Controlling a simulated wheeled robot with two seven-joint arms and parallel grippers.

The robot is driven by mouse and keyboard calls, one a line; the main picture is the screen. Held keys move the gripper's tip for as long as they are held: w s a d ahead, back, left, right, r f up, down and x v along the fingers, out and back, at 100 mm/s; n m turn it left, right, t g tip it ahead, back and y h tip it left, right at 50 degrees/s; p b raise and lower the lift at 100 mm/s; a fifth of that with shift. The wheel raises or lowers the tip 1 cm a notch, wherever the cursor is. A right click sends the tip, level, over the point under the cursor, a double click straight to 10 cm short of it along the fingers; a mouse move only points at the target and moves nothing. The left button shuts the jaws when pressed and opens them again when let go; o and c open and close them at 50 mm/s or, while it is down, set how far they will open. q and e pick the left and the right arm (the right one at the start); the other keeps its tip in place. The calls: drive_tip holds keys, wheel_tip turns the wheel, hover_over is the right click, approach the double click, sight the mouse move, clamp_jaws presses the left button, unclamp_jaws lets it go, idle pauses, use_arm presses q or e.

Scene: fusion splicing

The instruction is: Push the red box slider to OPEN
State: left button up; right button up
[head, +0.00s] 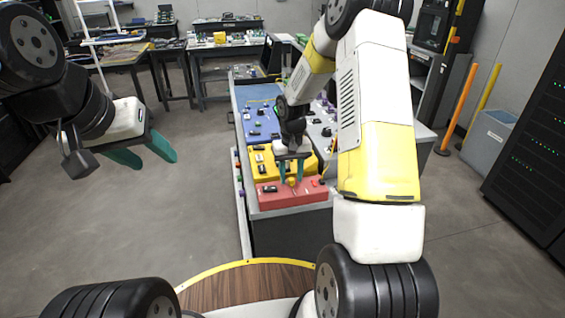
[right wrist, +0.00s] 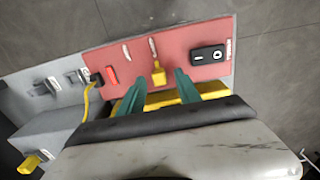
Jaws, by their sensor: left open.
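The red box (head: 322,191) sits at the near end of the bench; its top fills the middle of the right wrist view (right wrist: 128,57). Its yellow slider knob (right wrist: 158,76) stands at the lower end of a short pale slot. My right gripper (head: 291,179) points down over the red box, teal fingers apart. In the right wrist view the fingers (right wrist: 161,73) straddle the knob, with a visible gap on each side. I cannot tell how close their height is to it. My left gripper (head: 157,161) is open and empty over the floor at left, far from the box.
A black rocker switch (right wrist: 208,56) and a small red part (right wrist: 111,75) are also on the red box. A yellow box (head: 262,165) and a blue box (head: 258,115) lie behind it. A grey panel (right wrist: 45,87) adjoins it. Floor at left is clear.

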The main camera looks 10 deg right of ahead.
clamp_jaws()
idle(1.3)
